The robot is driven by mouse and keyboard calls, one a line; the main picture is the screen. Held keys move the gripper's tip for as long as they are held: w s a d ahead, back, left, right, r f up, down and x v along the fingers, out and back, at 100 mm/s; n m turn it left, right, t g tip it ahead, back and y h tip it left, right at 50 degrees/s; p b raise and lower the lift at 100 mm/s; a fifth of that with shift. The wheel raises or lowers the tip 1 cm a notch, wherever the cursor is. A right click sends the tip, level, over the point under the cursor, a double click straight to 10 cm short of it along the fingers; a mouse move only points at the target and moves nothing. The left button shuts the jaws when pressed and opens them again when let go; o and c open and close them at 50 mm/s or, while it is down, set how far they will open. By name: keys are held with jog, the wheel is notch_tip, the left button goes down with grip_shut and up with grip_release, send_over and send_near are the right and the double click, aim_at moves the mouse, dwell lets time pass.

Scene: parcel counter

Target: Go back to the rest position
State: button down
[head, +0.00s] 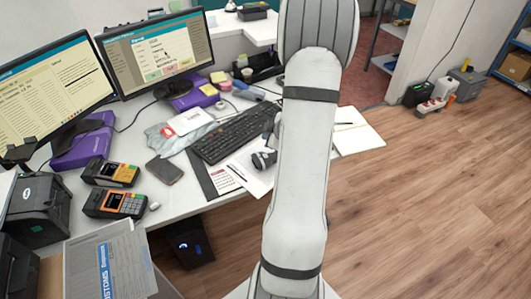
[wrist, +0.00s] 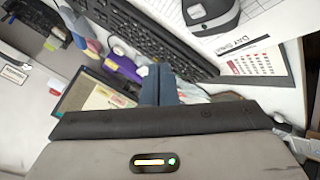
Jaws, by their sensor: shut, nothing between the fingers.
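My gripper shows in the wrist view (wrist: 160,75), with its two dark blue fingers pressed together and nothing between them. It is over the counter, with the keyboard (wrist: 150,35) and a printed calendar sheet (wrist: 257,62) beyond the fingertips. In the head view my white arm rises through the middle of the picture and hides part of the counter. The gripper's fingers cannot be made out there.
The white counter (head: 215,215) holds two monitors (head: 158,55), a black keyboard (head: 232,132), two card terminals (head: 115,204), a phone (head: 165,171) and an open notebook (head: 357,132). A customs box (head: 105,265) stands at the lower left. The wooden floor (head: 430,210) at right is clear.

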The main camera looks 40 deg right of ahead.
dwell(0.4)
jog(key=s+a+r+m+g+h, duration=0.25)
jog(key=a+r+m+h, duration=0.2)
jog(key=a+r, duration=0.75)
jog(key=s+a+r+m+g+y, duration=0.2)
jog(key=s+a, duration=0.6)
jog(key=a, duration=0.1)
jog(key=s+a+r+m+g+y, duration=0.2)
jog(key=s+a+r+y, duration=0.1)
jog(key=s+a, duration=0.5)
jog(key=shift+a, duration=0.85)
jog(key=shift+r, duration=0.1)
